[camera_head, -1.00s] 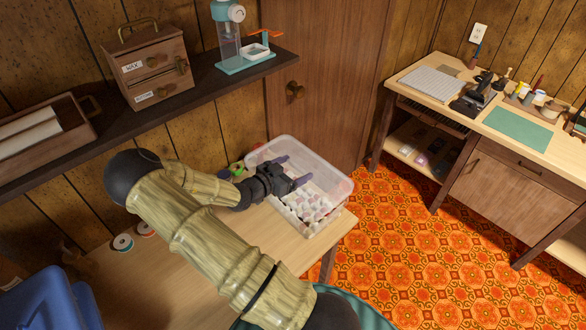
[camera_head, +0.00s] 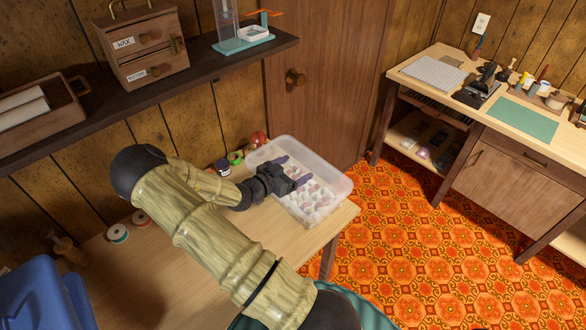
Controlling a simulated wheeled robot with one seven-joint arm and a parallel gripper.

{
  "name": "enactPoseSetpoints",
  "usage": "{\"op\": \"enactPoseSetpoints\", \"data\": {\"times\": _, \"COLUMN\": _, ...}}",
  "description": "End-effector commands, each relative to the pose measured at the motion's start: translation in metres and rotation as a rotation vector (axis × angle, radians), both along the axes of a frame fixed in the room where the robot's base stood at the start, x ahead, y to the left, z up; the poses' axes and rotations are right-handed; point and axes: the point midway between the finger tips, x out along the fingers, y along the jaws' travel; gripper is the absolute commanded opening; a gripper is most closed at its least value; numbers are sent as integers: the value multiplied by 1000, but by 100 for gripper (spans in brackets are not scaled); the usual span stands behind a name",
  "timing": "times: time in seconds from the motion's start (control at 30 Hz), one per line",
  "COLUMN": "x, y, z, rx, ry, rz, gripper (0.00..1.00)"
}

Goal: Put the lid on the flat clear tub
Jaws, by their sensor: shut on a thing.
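The flat clear tub (camera_head: 331,207) sits at the right end of the wooden table, with pale and pinkish patterned pieces showing through it. I cannot tell whether the lid touches the rim all round. My gripper (camera_head: 292,171) is over the tub, its two dark purple fingers set apart and shut on the lid. My wrist and forearm hide the tub's left side and part of the table.
Thread spools stand by the wall left of the tub: green (camera_head: 235,158), dark (camera_head: 222,167) and red (camera_head: 258,140). A dark shelf (camera_head: 200,73) with a drawer box (camera_head: 142,50) overhangs the table's back. A blue object (camera_head: 45,295) is at front left. Orange patterned floor (camera_head: 400,250) is open at right.

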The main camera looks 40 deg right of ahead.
Motion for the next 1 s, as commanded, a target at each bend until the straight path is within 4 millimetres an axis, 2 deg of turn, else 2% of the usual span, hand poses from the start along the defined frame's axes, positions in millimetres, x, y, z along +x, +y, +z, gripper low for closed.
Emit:
{"op": "enactPoseSetpoints", "data": {"times": 0.43, "x": 0, "y": 0, "z": -5, "rx": 0, "ry": -1, "rz": 0, "gripper": 54}}
{"op": "enactPoseSetpoints", "data": {"times": 0.47, "x": 0, "y": 0, "z": -5, "rx": 0, "ry": -1, "rz": 0, "gripper": 89}}
{"op": "enactPoseSetpoints", "data": {"times": 0.5, "x": 0, "y": 0, "z": -5, "rx": 0, "ry": -1, "rz": 0, "gripper": 96}}
{"op": "enactPoseSetpoints", "data": {"times": 0.53, "x": 0, "y": 0, "z": -5, "rx": 0, "ry": -1, "rz": 0, "gripper": 100}}
{"op": "enactPoseSetpoints", "data": {"times": 0.83, "x": 0, "y": 3, "z": -4, "rx": 1, "ry": -1, "rz": 1, "gripper": 100}}
{"op": "enactPoseSetpoints", "data": {"times": 1.0, "x": -1, "y": 21, "z": -1, "rx": 2, "ry": -2, "rz": 3, "gripper": 100}}
